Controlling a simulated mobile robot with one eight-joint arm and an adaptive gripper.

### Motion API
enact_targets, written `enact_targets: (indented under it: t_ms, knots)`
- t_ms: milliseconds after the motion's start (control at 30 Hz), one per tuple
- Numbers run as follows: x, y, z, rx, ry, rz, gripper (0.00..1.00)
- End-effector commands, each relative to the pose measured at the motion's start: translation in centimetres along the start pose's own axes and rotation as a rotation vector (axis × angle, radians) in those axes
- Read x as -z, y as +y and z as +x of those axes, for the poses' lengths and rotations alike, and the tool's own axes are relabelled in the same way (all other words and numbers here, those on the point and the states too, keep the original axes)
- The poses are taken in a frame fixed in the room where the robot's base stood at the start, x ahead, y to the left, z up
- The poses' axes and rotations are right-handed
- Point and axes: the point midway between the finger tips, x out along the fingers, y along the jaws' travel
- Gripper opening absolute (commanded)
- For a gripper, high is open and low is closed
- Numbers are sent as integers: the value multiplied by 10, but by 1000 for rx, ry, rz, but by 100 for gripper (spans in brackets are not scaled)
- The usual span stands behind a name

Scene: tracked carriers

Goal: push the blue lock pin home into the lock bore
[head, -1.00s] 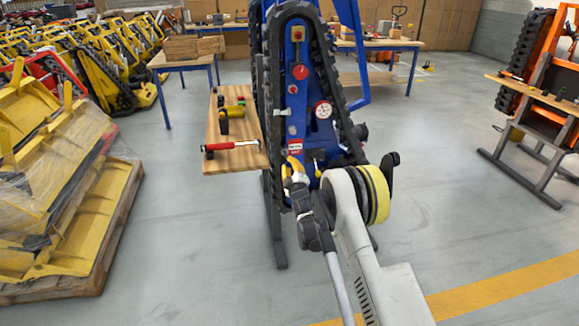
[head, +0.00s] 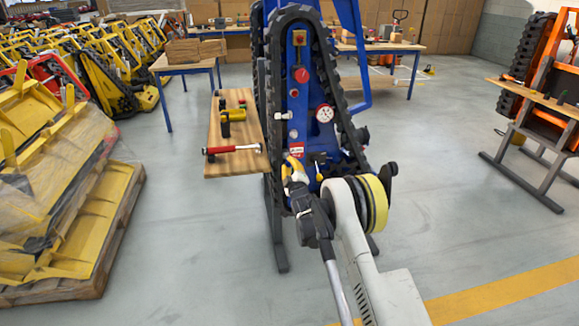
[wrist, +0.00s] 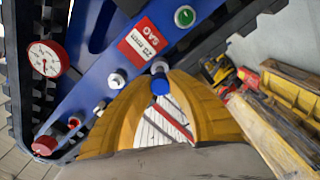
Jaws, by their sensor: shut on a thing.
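The blue lock pin (wrist: 161,86) shows in the wrist view between the tips of the yellow fingers of my gripper (wrist: 160,82), which is shut on it. A round silver metal piece (wrist: 160,67) sits directly beyond the pin, against the blue frame; I cannot tell whether it is the lock bore's rim or part of the pin. How deep the pin sits is hidden. In the head view my gripper (head: 296,167) is at the lower part of the blue tracked carrier (head: 301,105), and the pin cannot be made out there.
A red-and-white label (wrist: 143,40), a green button (wrist: 184,16), a gauge (wrist: 45,59) and a red knob (wrist: 44,145) surround the work spot. A wooden shelf (head: 221,163) with tools stands left of the carrier.

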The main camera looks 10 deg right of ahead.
Motion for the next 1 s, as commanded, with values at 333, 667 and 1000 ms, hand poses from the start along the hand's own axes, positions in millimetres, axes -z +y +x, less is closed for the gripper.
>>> enact_targets:
  t_ms: [333, 667, 1000]
  knots:
    - [0, 0, 9, 0, 0, 0, 0]
    - [0, 0, 17, 0, 0, 0, 0]
    - [0, 0, 26, 0, 0, 0, 0]
